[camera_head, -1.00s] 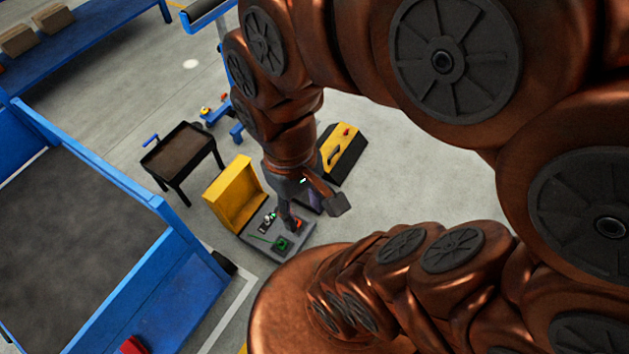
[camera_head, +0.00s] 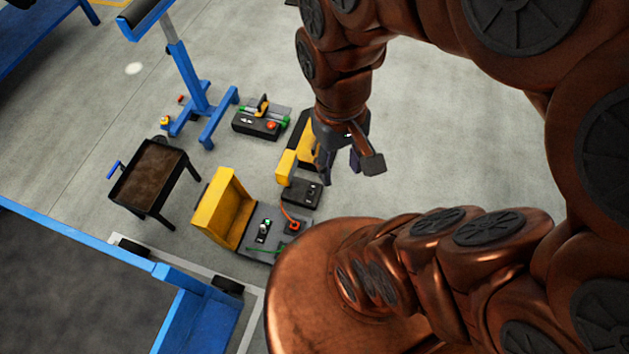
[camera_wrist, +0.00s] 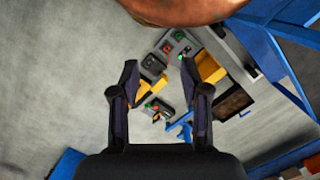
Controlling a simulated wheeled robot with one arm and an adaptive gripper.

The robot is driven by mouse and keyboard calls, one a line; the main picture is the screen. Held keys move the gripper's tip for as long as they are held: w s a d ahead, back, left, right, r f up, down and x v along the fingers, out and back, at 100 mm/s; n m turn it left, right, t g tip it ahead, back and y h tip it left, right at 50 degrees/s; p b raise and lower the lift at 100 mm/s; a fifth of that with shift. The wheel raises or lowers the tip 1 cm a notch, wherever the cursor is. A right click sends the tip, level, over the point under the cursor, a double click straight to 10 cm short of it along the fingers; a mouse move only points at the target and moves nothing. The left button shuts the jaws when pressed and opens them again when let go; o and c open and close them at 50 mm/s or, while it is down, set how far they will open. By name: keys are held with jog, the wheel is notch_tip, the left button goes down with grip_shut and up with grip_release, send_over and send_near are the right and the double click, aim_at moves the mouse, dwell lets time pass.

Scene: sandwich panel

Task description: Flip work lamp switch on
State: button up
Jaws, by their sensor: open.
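A grey control panel (camera_head: 263,232) with a yellow back (camera_head: 223,209) stands on the floor in the head view. It bears a small light-topped switch (camera_head: 263,228) and a red part (camera_head: 293,227). I cannot tell which control is the work lamp switch, nor its position. The panel (camera_wrist: 176,45) also shows in the upper wrist view, beyond the fingertips. My gripper (camera_head: 341,163) is open and empty, off to the right of the panel and apart from it. Its two spread fingers (camera_wrist: 159,82) show in the wrist view. My arm hides the panel's near right part.
A dark box (camera_head: 301,194) with a yellow block stands beside the panel. Another black box (camera_head: 259,124) with a red button is farther back. A brown-topped cart (camera_head: 152,176) and a blue stand (camera_head: 200,110) are to the left. Grey floor right of my gripper is clear.

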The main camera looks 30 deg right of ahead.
jog(key=w+d+f+m+b, duration=0.3)
jog(key=w+f+b, duration=0.9)
jog(key=w+f, duration=0.55)
jog(key=m+t+b, duration=0.2)
jog(key=m+b, duration=0.4)
jog(key=b, duration=2)
send_over(310, 190)
notch_tip(310, 190, down, 61)
jog(key=shift+s+r, duration=0.1)
jog(key=shift+f+b, duration=1.65)
jog(key=shift+f, duration=2.6)
jog(key=shift+c, duration=0.2)
grip_shut()
